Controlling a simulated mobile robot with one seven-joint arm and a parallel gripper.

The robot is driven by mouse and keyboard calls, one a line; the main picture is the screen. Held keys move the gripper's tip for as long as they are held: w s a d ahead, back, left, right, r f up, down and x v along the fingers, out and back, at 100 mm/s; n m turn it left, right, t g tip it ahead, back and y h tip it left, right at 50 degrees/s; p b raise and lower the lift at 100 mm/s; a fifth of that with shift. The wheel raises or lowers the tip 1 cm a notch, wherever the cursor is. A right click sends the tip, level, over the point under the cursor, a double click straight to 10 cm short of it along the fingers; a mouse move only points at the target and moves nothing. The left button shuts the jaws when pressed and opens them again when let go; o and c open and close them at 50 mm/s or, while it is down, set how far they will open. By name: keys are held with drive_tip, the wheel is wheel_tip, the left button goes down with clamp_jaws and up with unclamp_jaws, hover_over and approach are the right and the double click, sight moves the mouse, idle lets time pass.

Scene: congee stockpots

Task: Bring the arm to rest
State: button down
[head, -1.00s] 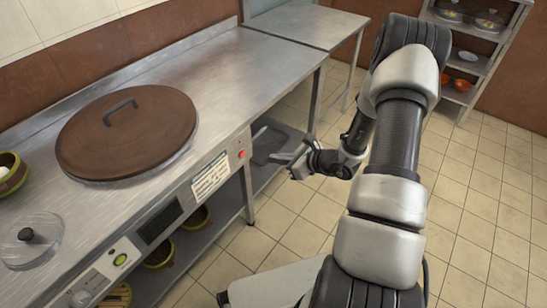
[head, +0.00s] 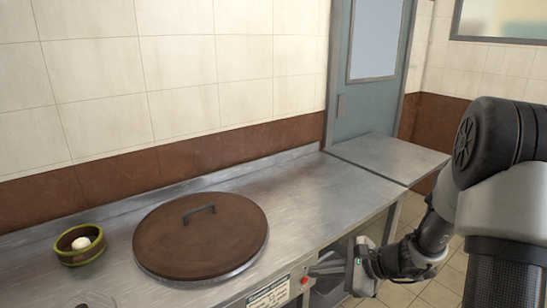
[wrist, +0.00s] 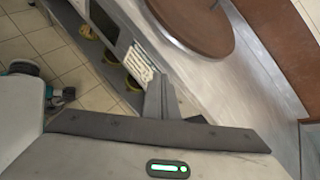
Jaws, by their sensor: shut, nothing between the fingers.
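My arm (head: 500,190) is bent at the right of the head view, over the floor in front of the counter. My gripper (head: 322,268) is at its lower end, beside the counter's front edge near the control panel. In the wrist view my gripper's fingers (wrist: 164,98) are together with nothing between them. The counter front and its label show beyond them. I cannot tell the exact gap between gripper and counter.
A steel counter (head: 300,197) carries a large brown lid (head: 200,237) with a handle and a green bowl (head: 81,245) holding a white round thing. A lower steel table (head: 390,157) adjoins it by a blue-grey door (head: 365,105). Bare tiled floor (head: 405,295) shows near my arm.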

drive_tip(key=s+a+r+n+g, duration=0.2)
drive_tip(key=s+a+r+n, duration=0.2)
drive_tip(key=s+r+n, duration=0.25)
drive_tip(key=s+d+r+n+t+h, duration=0.1)
drive_tip(key=s+d+r+n+h, duration=0.2)
drive_tip(key=s+r+n+h, duration=0.45)
drive_tip(key=s+d+r+n+t+h, duration=0.1)
drive_tip(key=s+d+r+n+h, duration=0.15)
drive_tip(key=s+r+n, duration=0.55)
wheel_tip(320, 180, up, 20)
drive_tip(key=s+m+y+p, duration=0.1)
drive_tip(key=m+p, duration=0.1)
drive_tip(key=p, duration=2)
drive_tip(key=shift+s+m, duration=0.15)
drive_tip(key=shift+m, duration=0.25)
drive_tip(key=shift+a, duration=0.2)
